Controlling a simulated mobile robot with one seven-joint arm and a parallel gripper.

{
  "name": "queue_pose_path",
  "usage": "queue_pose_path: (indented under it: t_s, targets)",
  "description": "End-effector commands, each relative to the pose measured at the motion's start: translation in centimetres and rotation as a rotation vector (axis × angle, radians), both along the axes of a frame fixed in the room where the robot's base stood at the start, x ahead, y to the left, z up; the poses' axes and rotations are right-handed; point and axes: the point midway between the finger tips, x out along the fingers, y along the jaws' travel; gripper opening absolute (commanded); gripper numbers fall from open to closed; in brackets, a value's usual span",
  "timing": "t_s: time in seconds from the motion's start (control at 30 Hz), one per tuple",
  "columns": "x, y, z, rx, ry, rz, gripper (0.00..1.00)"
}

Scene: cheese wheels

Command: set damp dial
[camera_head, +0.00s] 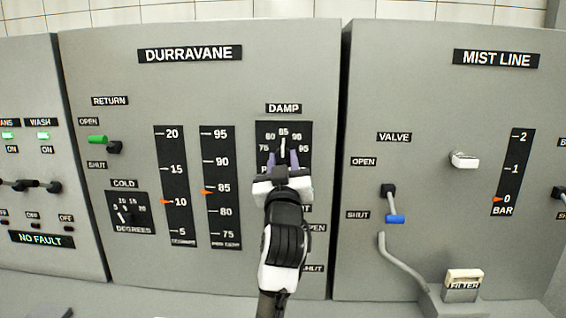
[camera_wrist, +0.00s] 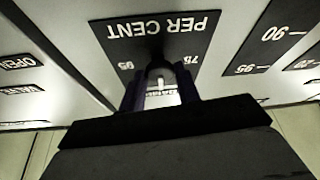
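The damp dial (camera_head: 263,131) is a black plate under the DAMP label, with numbers from 75 to 95 around its top. Its pale pointer (camera_head: 283,145) stands about upright, at 85. My gripper (camera_head: 283,158) is right in front of the dial and covers its lower middle. In the wrist view the plate (camera_wrist: 195,27) shows upside down with PER CENT on it. There the dark knob (camera_wrist: 160,67) lies between the two fingers of my gripper (camera_wrist: 160,90). The fingers are apart, one on each side of the knob. I cannot tell whether they press on it.
Left of the dial are two scales with orange markers: the per cent scale (camera_head: 218,225), near 84, and the degrees scale (camera_head: 171,229), near 10. The cold dial (camera_head: 142,198) and return lever (camera_head: 113,147) are further left. The mist line cabinet (camera_head: 430,110) stands right, across a narrow gap.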

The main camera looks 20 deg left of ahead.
Motion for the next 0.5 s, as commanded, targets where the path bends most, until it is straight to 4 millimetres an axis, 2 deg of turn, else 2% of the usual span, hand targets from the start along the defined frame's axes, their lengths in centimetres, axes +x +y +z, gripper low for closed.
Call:
queue_pose_path:
  t_s: [0.03, 0.13, 0.5]
  targets:
    - [-0.01, 0.00, 0.00, 0.000, 0.000, 0.000, 0.20]
    - [-0.01, 0.00, 0.00, 0.000, 0.000, 0.000, 0.09]
    - [-0.06, 0.12, -0.20, 0.077, 0.022, 0.000, 0.09]
